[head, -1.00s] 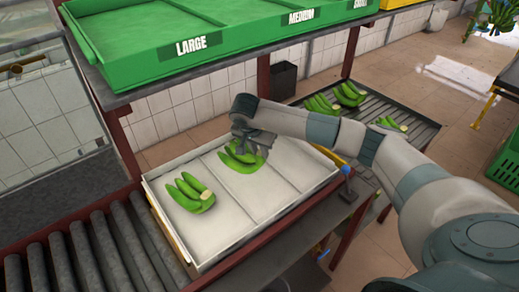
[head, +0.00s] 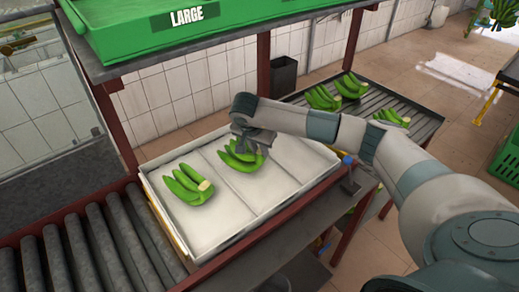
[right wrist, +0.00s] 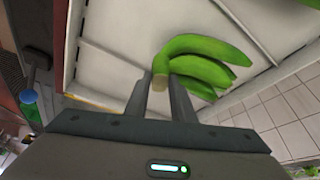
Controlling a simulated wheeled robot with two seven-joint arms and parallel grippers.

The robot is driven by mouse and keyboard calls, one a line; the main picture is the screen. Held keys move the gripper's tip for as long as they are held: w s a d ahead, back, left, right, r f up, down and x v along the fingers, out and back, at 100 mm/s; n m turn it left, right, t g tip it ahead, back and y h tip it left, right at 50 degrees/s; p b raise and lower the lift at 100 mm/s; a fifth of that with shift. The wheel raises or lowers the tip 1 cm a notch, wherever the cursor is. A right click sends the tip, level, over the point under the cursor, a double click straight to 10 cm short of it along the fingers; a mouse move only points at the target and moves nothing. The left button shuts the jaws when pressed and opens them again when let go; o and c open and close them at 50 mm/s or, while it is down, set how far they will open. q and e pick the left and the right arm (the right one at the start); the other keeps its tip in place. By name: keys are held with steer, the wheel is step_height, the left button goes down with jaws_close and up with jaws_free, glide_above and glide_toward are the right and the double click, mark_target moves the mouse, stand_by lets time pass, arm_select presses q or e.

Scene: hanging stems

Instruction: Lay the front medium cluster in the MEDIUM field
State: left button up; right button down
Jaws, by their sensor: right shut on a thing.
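My right gripper (head: 252,143) is over the middle compartment of the white divided tray (head: 229,254). It is shut on the stem of a green banana cluster (head: 238,160). The right wrist view shows the stem between the two fingers (right wrist: 159,88), with the bananas (right wrist: 205,62) fanning out past them over the pale tray floor. The cluster is low in the middle compartment; I cannot tell whether it touches the floor. Another green cluster (head: 189,187) lies in the left compartment. The right compartment looks empty. My left gripper is not in view.
A dark roller table (head: 400,112) at the right holds several green clusters (head: 350,86). A roller conveyor (head: 85,255) runs at the left. Red posts (head: 262,65) stand behind the tray.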

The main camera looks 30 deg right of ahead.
steer(key=shift+f+b, duration=0.2)
steer(key=shift+b, duration=0.1)
stand_by(0.4)
steer(key=c, duration=1.4)
jaws_free()
steer(key=shift+c, duration=0.2)
steer(key=shift+s+f, duration=0.1)
steer(key=shift+f, duration=0.05)
steer(key=shift+a+r+b, duration=0.25)
steer(key=shift+r+b, duration=0.15)
steer(key=shift+r, duration=0.25)
steer(key=b+v, duration=0.4)
steer(key=v, duration=1.2)
steer(key=shift+s, duration=0.2)
steer(key=shift+r, duration=0.1)
